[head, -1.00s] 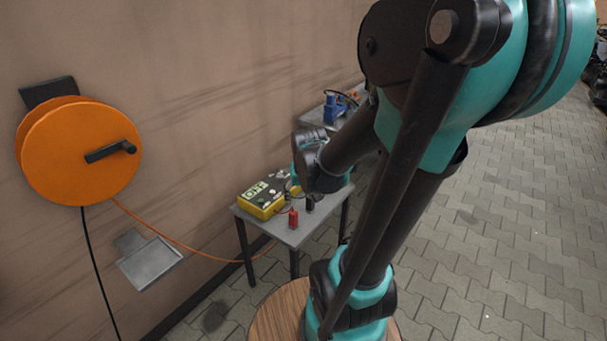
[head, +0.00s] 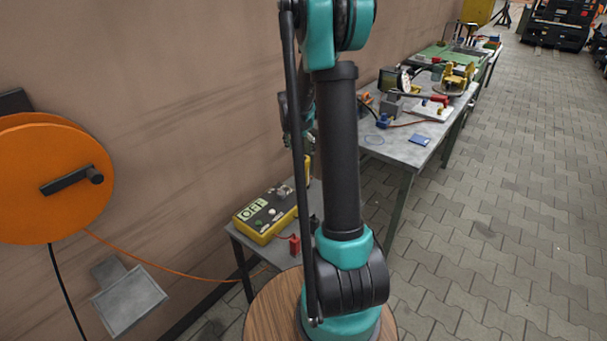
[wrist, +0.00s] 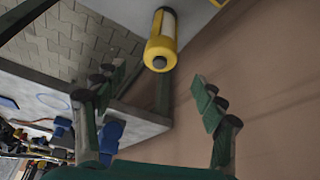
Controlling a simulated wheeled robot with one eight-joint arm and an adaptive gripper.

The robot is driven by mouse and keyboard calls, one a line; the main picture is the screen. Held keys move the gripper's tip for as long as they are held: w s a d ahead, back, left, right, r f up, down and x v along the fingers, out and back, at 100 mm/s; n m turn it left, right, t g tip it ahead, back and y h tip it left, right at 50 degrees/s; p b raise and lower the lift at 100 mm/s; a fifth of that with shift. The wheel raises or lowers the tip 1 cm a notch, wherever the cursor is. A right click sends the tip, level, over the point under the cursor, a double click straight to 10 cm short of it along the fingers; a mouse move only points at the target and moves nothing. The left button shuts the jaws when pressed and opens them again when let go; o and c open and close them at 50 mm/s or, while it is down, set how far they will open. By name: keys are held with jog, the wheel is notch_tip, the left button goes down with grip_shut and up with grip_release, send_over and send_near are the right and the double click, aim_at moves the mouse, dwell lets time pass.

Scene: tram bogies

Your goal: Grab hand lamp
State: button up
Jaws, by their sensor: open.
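A yellow cylinder with a pale middle section (wrist: 161,42), which looks like the hand lamp, shows at the top centre of the wrist view, its dark-centred end facing the camera. My gripper (wrist: 157,92) is open, with its two green-padded fingers spread wide and nothing between them. The cylinder appears beyond the fingertips and apart from them. In the head view a bit of yellow (head: 307,166) shows beside my arm behind the yellow box; I cannot tell if it is the lamp.
A small grey table (head: 234,231) carries a yellow control box (head: 265,214) and a red clamp (head: 294,245). A longer workbench (head: 402,150) with several tools stands to the right. An orange cable reel (head: 50,180) hangs on the wall.

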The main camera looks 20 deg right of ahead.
aim_at(303, 159)
jog(key=x, duration=0.8)
jog(key=shift+f, duration=0.4)
jog(key=shift+w+x, duration=0.1)
jog(key=shift+x, duration=1.2)
jog(key=shift+w+x, duration=0.15)
jog(key=shift+x, duration=1.15)
jog(key=shift+r, duration=0.1)
jog(key=c, duration=1.4)
jog(key=shift+c, duration=0.2)
jog(key=shift+r, duration=0.15)
